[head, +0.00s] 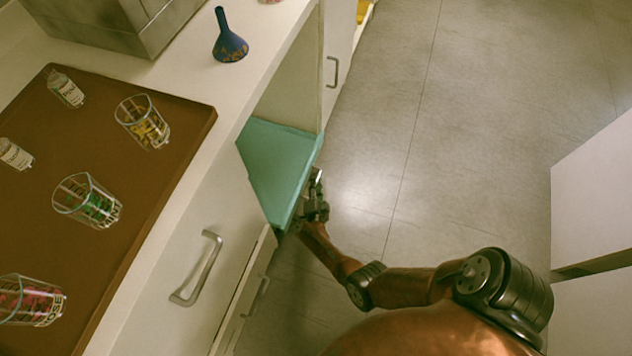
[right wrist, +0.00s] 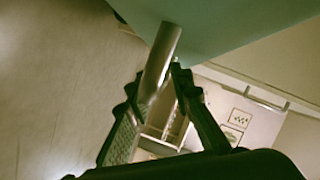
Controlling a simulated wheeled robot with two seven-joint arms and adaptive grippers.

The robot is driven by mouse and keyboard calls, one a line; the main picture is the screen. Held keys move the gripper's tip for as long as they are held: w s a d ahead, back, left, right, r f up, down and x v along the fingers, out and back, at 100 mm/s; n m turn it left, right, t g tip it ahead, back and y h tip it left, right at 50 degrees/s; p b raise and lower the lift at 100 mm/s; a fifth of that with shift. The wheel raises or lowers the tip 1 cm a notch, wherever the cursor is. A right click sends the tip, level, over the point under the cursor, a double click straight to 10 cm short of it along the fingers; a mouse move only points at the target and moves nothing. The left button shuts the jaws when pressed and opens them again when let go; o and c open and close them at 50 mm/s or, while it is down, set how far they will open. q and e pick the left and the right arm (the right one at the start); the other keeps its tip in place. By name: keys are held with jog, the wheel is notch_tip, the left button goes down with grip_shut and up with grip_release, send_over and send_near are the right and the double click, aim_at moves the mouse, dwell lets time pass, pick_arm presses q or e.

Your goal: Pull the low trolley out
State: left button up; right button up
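The low trolley (head: 280,158) is a teal flat-topped unit in the open bay under the counter, its front edge by the bay opening. Its teal surface also shows at the top of the right wrist view (right wrist: 225,25). My right gripper (head: 316,188) is at the trolley's front edge. In the right wrist view its fingers (right wrist: 157,82) lie on both sides of a metal handle bar (right wrist: 165,48) and appear to touch it. The trolley's lower part and wheels are hidden. My left gripper is not in view.
The counter bears a brown tray (head: 150,215) with glasses and small bottles, a blue funnel-shaped bottle (head: 229,42) and a metal box (head: 120,22). A drawer handle (head: 197,268) sticks out nearby. Open floor (head: 440,150) lies right of the bay; a white cabinet (head: 600,205) stands beyond.

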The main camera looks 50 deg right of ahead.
grip_shut()
dwell(0.3)
